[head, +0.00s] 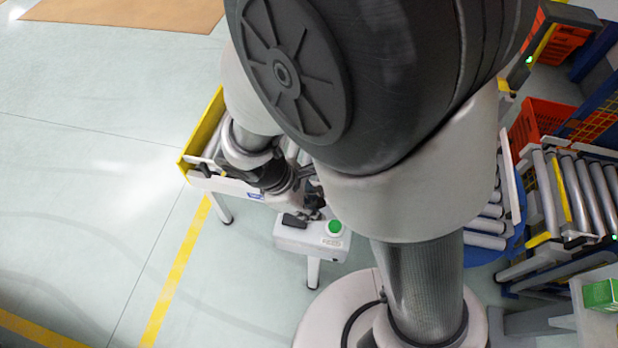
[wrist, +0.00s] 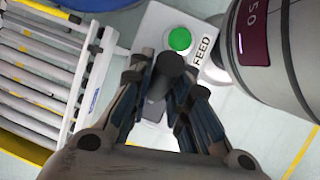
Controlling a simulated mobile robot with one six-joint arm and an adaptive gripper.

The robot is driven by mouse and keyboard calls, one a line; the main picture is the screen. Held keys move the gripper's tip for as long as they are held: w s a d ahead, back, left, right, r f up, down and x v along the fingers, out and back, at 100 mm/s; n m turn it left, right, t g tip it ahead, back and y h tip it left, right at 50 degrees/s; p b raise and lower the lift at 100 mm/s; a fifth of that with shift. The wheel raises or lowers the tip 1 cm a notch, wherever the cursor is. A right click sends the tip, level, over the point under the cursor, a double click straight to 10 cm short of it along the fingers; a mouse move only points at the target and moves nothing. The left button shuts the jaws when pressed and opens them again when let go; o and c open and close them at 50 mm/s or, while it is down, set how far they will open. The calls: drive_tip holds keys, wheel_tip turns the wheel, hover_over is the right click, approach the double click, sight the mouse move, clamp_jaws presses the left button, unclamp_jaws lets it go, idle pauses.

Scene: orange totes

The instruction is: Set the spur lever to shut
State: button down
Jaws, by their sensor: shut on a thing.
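A white control box (head: 310,243) stands on a leg near the middle of the head view; it also shows in the wrist view (wrist: 157,22). It carries a green button (wrist: 180,39) with the word FEED beside it. A dark lever with a round knob (wrist: 170,65), which I take for the spur lever, stands on the box. My gripper (wrist: 167,80) is shut on the lever, with a finger on each side. In the head view my gripper (head: 308,203) is over the box, and my arm partly hides it. I cannot read the lever's setting.
A roller conveyor with a yellow end rail (head: 203,132) lies just behind the box, partly hidden by my arm. More rollers (head: 590,190) and an orange tote (head: 538,122) are at the right. The floor at the left is clear.

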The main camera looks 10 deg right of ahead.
drive_tip(key=shift+a, duration=0.1)
idle(0.4)
drive_tip(key=h+p, duration=0.1)
drive_tip(key=a+h+p, duration=0.1)
drive_tip(key=p, duration=0.1)
drive_tip(key=shift+w+a+r+g, duration=0.15)
drive_tip(key=shift+w+r+g, duration=0.15)
drive_tip(key=shift+r, duration=0.1)
drive_tip(key=shift+w+a+g+h+p, duration=0.25)
drive_tip(key=shift+a+h+p, duration=0.25)
drive_tip(key=shift+h+p, duration=0.3)
drive_tip(key=shift+w+a+g+h+p, duration=0.1)
drive_tip(key=shift+a+g+h+p, duration=0.35)
drive_tip(key=shift+h, duration=0.55)
drive_tip(key=c, duration=1.5)
unclamp_jaws()
drive_tip(key=v, duration=1.2)
drive_tip(key=shift+s+a, duration=0.1)
